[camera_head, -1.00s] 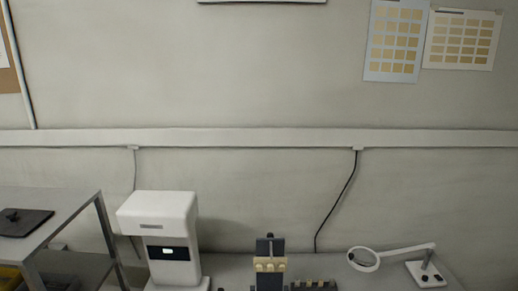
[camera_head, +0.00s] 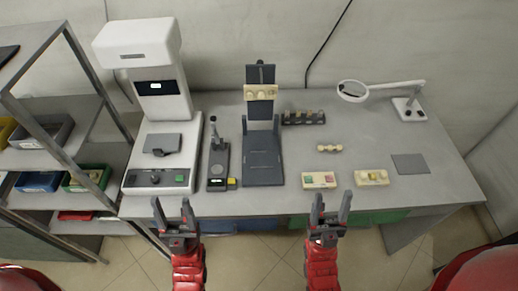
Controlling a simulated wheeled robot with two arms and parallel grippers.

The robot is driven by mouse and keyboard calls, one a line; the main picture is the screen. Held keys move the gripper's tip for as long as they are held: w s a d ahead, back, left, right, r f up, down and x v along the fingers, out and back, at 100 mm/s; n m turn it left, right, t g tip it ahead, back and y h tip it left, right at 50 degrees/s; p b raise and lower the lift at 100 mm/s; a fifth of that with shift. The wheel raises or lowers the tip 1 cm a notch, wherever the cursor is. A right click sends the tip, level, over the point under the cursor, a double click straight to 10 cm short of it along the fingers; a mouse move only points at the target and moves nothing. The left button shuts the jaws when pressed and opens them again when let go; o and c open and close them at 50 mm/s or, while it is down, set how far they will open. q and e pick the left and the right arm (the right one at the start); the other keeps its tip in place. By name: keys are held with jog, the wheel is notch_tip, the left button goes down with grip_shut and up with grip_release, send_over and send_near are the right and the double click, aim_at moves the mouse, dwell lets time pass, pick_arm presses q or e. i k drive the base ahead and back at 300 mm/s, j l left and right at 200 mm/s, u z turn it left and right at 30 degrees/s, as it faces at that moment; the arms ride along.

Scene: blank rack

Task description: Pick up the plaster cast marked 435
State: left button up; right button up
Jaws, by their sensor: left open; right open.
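Several cream pieces that could be plaster casts are in the head view; any number on them is too small to read. One cream piece (camera_head: 261,92) is held up on the dark stand (camera_head: 263,165). A small knobbly cream piece (camera_head: 329,148) lies on the table (camera_head: 240,205) right of the stand. A cream block with pink and green patches (camera_head: 319,180) lies nearer the front edge, with another cream block (camera_head: 371,177) to its right. My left gripper (camera_head: 172,208) is open and empty at the table's front left. My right gripper (camera_head: 332,208) is open and empty, just in front of the patched block.
A white machine (camera_head: 160,100) stands at the table's left, beside a small dark device (camera_head: 218,165). A dark rack (camera_head: 303,118), a magnifier lamp (camera_head: 353,91) and a grey pad (camera_head: 410,164) are to the right. A metal shelf (camera_head: 60,105) with bins stands far left.

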aim_at(319, 183)
jog(key=k, duration=1.15)
